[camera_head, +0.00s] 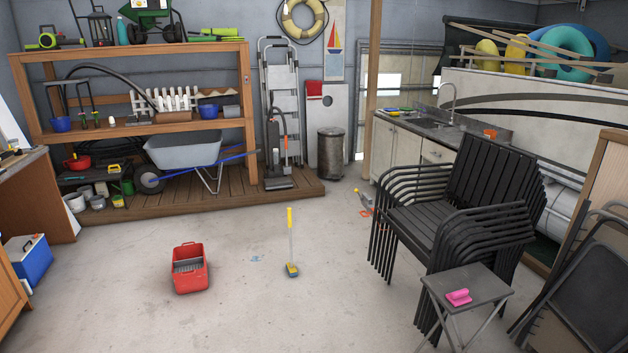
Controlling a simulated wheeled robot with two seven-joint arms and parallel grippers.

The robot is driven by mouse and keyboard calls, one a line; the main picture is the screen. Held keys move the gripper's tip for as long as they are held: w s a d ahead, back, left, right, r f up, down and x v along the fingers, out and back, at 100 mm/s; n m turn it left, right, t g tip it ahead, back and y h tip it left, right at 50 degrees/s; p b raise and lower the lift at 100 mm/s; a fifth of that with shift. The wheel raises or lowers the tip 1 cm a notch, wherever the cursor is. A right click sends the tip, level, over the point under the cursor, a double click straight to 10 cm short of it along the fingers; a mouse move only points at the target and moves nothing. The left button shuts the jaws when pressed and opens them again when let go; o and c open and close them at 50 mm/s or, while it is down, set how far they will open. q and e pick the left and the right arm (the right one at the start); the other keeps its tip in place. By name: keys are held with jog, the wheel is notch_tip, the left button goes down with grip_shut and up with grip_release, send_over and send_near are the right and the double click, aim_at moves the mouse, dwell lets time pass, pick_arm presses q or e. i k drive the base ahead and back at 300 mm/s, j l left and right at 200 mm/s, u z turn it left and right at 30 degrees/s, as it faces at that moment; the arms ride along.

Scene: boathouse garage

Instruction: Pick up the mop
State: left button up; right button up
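A mop (290,244) stands upright on the concrete floor near the middle of the head view. It has a yellow grip at the top, a pale thin handle and a small blue and yellow head (292,270) on the floor. Nothing touches it in this view. Neither of my grippers shows in the head view.
A red mop bucket (190,284) stands on the floor left of the mop. Stacked black chairs (450,215) and a small grey table (490,290) with a pink brush (458,297) stand at right. A wooden shelf (140,130) lines the back left. The floor around the mop is mostly clear.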

aim_at(292, 269)
jog(key=i, duration=3.45)
jog(key=i+z, duration=0.2)
jog(key=i, duration=0.3)
jog(key=i+j+z, duration=0.25)
jog(key=i, duration=0.2)
